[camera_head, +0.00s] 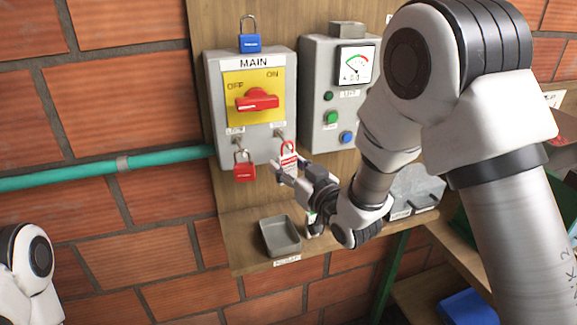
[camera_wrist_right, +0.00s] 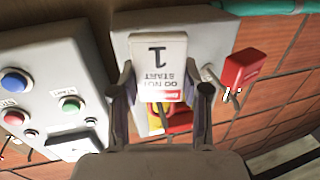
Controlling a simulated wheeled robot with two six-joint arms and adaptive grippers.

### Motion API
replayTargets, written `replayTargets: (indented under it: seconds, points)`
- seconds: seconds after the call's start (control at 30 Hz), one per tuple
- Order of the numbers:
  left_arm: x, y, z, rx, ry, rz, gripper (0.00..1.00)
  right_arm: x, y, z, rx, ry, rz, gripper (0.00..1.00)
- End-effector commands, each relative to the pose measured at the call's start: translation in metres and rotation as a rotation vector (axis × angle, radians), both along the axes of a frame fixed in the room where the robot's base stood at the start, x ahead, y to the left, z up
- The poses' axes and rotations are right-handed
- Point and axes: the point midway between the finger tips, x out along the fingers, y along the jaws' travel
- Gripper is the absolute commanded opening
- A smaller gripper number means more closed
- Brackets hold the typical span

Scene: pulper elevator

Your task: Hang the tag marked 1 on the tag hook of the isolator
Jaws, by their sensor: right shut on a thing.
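My right gripper (camera_head: 284,168) is shut on the tag marked 1 (camera_wrist_right: 160,62), a white card with a red band. In the head view the tag (camera_head: 289,161) is just below the tag hook (camera_head: 280,133) at the lower right of the isolator (camera_head: 285,95), a grey box labelled MAIN. In the right wrist view the tag sits between both fingers, its lettering upside down, with the isolator (camera_wrist_right: 122,22) behind it. I cannot tell whether the tag touches the hook. My left gripper is out of view; only part of my left arm shows.
A red padlock (camera_head: 245,171) hangs at the isolator's lower left, and a blue padlock (camera_head: 249,42) is above it. A grey control box (camera_head: 312,120) with a gauge stands to the right. An empty grey tray (camera_head: 281,237) is on the shelf below.

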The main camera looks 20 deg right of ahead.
Motion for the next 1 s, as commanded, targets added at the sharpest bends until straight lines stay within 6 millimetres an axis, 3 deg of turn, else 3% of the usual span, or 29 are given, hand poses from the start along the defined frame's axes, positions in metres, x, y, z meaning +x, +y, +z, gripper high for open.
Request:
replayTargets:
  seconds: [0.07, 0.1, 0.17, 0.53, 0.83, 1.0]
  points:
    - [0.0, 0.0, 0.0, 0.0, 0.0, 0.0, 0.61, 0.0, 0.0, 0.0, 0.0, 0.0, 0.0, 0.2]
    - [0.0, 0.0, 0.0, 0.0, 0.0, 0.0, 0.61, 0.0, 0.0, 0.0, 0.0, 0.0, 0.0, 0.57]
    - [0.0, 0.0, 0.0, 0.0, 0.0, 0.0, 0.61, 0.0, 0.0, 0.0, 0.0, 0.0, 0.0, 0.75]
    - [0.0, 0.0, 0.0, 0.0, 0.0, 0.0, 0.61, -0.005, -0.002, 0.0, 0.001, 0.0, 0.0, 0.75]
    - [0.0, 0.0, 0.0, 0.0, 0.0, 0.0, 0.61, -0.059, -0.017, 0.0, 0.002, 0.003, -0.001, 0.75]
    - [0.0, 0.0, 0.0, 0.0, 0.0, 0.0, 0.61, -0.073, -0.02, 0.0, 0.001, 0.0, 0.0, 0.75]
